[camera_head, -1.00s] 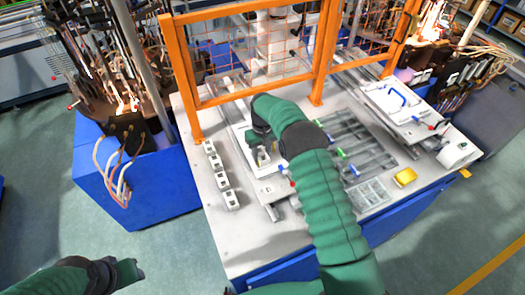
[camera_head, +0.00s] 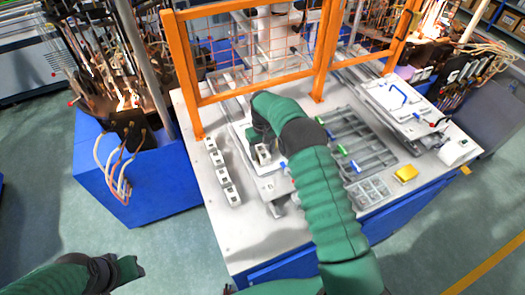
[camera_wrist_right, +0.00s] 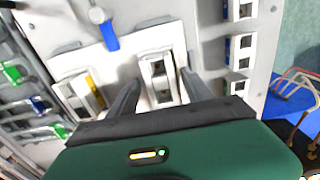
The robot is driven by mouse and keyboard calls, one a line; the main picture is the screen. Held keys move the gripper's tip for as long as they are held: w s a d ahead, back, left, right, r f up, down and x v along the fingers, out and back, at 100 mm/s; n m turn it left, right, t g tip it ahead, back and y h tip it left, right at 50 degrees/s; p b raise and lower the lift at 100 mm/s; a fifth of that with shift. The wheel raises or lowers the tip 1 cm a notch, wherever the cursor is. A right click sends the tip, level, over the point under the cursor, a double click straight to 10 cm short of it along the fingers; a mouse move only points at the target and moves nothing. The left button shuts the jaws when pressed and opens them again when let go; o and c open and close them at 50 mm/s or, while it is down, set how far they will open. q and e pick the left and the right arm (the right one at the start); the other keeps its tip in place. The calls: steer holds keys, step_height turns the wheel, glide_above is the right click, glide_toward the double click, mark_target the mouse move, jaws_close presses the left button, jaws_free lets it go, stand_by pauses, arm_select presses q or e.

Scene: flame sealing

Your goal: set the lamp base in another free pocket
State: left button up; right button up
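A white lamp base (camera_wrist_right: 160,78) with dark slots sits on the pale fixture plate between the fingers of my right gripper (camera_wrist_right: 160,78) in the right wrist view. The fingers stand on either side of it with narrow gaps. In the head view the same lamp base (camera_head: 263,153) shows just below my right gripper (camera_head: 257,143). Another white pocket or holder (camera_wrist_right: 80,95) with a yellow strip is to its left in the wrist view. My left gripper (camera_head: 130,268) is low at the left, away from the table; its opening is unclear.
A row of several white socket-like blocks (camera_head: 223,173) lies on the table's left side. A blue-tipped lever (camera_wrist_right: 109,38) stands near the fixture. An orange mesh guard (camera_head: 250,85) is behind.

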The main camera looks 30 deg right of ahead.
arm_select(q)
steer(key=shift+a+f, duration=0.1)
steer(key=shift+a, duration=0.45)
arm_select(e)
steer(key=shift+a+r, duration=0.15)
steer(key=shift+a, duration=0.25)
arm_select(q)
steer(key=shift+d, duration=0.1)
